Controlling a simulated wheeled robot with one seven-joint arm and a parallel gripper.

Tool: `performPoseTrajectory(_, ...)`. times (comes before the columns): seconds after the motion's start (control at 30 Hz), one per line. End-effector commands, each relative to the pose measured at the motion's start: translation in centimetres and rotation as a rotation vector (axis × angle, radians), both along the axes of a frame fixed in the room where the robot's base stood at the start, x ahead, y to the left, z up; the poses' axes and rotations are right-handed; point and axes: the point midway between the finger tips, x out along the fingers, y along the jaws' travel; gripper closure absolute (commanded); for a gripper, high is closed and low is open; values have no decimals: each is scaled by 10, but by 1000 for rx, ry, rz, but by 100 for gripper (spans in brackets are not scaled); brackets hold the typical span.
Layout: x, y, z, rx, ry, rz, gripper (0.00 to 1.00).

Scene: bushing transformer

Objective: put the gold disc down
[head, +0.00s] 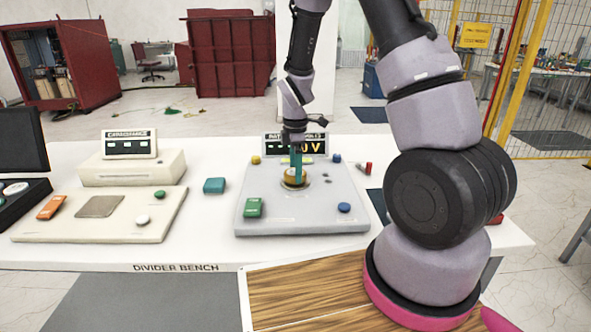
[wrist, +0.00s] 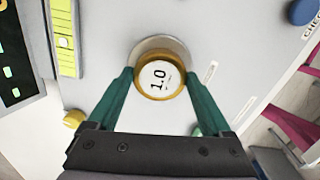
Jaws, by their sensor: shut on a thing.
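The gold disc (head: 293,180) is at the middle of the grey device (head: 262,222) on the white bench. It also shows in the wrist view (wrist: 160,78), with a white top marked "1.0". My gripper (head: 296,172) reaches straight down from above. Its two green fingers, also in the wrist view (wrist: 160,82), are shut on the disc's sides. A round silver plate (wrist: 158,43) shows partly behind the disc. The disc is over or on this plate; I cannot tell whether it touches it.
The grey device has a green block (head: 254,207), a blue knob (head: 344,207) and a yellow knob (head: 255,160) near its corners. A teal block (head: 214,185) lies to its left. Further left stands a cream device (head: 100,215). A red-tipped piece (head: 366,168) lies to the right.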

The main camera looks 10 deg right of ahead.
Motion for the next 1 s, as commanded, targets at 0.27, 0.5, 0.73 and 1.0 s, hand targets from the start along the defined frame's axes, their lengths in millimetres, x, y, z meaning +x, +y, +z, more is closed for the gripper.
performPoseTrajectory(0.27, 0, 0, -3, 0, -2, 0, 94)
performPoseTrajectory(0.5, 0, 0, -6, 0, -1, 0, 0)
performPoseTrajectory(0.73, 1, 0, -2, 0, -3, 0, 0)
performPoseTrajectory(1.0, 2, 1, 45, 3, -8, -1, 0)
